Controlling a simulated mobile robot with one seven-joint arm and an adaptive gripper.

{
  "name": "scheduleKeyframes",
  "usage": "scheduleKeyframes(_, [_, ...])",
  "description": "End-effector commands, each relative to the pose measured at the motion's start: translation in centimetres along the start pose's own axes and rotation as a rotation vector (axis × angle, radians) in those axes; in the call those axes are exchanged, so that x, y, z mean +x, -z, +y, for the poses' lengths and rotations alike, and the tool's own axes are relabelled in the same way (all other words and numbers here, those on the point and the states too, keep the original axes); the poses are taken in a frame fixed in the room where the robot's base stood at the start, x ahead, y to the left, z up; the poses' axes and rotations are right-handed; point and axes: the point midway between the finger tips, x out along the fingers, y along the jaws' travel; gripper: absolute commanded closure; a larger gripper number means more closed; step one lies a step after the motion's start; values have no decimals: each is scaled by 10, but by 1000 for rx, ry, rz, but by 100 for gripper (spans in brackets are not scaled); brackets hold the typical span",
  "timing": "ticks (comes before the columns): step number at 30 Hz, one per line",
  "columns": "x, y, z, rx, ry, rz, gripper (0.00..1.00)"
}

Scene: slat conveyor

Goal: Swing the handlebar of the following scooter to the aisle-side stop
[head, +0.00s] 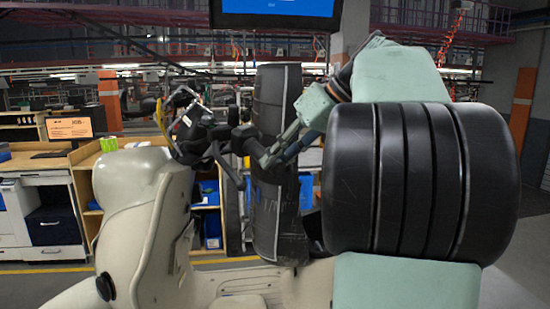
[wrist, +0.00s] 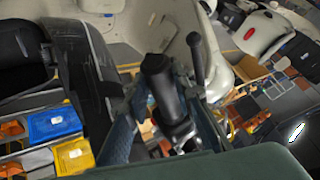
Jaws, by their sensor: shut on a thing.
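The cream scooter (head: 145,195) stands at the left of the head view, its front end rising beside a low floorboard. Its dark handlebar (head: 205,130) sits on top, with levers and a small display. In the wrist view, a black handlebar grip (wrist: 160,88) points up between my fingers, with a dark lever (wrist: 196,55) beside it. My gripper (head: 268,152) is shut on the grip from the right side; the fingers also show in the wrist view (wrist: 165,125). My arm hides much of the scooter's right side in the head view.
Behind the scooter stand a wooden shelf unit (head: 92,180) with blue bins (head: 211,190) and a white cabinet (head: 40,205). Another pale scooter (wrist: 262,32) shows at the upper right of the wrist view. The floor at the far right (head: 520,245) is clear.

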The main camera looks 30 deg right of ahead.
Motion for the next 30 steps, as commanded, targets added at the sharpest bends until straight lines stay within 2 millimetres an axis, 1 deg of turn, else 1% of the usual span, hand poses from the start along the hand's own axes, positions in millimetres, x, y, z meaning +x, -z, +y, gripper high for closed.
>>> scheduleKeyframes(1, [1, -3, 2, 5, -2, -7, 100])
scheduleKeyframes(5, [1, -2, 7, -5, 3, -6, 100])
scheduleKeyframes(14, [2, -2, 28, -64, 30, 1, 100])
scheduleKeyframes(15, [3, -2, 28, -69, 32, 2, 75])
scheduleKeyframes(20, [3, -2, 26, -70, 32, 4, 58])
scheduleKeyframes(30, [0, 0, 26, -71, 31, 7, 57])
